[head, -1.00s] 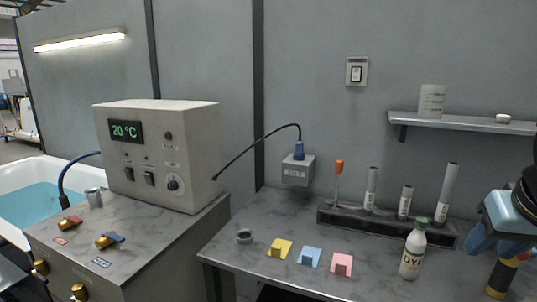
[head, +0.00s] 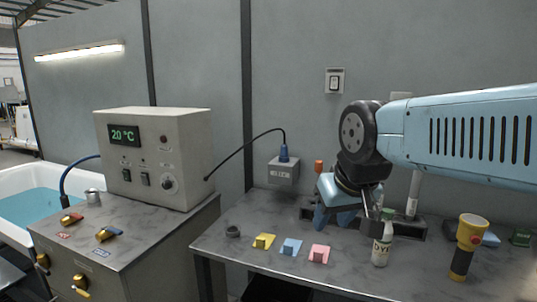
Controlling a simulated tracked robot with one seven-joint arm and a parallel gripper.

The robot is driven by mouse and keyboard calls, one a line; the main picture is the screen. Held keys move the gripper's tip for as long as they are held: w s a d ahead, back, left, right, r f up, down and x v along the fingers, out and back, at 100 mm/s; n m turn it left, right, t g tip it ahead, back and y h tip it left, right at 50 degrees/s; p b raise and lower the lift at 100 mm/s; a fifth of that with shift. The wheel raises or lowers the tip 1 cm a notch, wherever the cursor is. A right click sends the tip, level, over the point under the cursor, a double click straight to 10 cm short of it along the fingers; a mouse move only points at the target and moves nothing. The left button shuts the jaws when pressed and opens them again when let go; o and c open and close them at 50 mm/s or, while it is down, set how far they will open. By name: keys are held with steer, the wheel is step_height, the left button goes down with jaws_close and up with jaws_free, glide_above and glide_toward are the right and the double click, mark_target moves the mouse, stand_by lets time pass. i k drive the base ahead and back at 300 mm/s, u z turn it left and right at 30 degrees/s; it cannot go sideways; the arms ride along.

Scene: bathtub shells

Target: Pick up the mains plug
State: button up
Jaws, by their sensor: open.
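The mains plug (head: 283,153) is blue, with a black cable running left to the grey control box. It sits upright in the top of a grey socket box (head: 283,171) on the back wall. My gripper (head: 334,224) is open and points down over the bench, to the right of the plug and lower than it, apart from it. Its fingers are partly seen, close to the white bottle.
A white bottle (head: 381,248) with a green cap and a yellow torch (head: 467,240) stand on the bench (head: 225,250). Yellow, blue and pink pieces lie along its front. My arm hides most of the tube rack (head: 412,228). The wall before the socket is clear.

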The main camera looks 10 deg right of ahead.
mark_target(284, 153)
steer(key=u, duration=0.35)
steer(key=i, duration=1.05)
steer(key=z, duration=0.4)
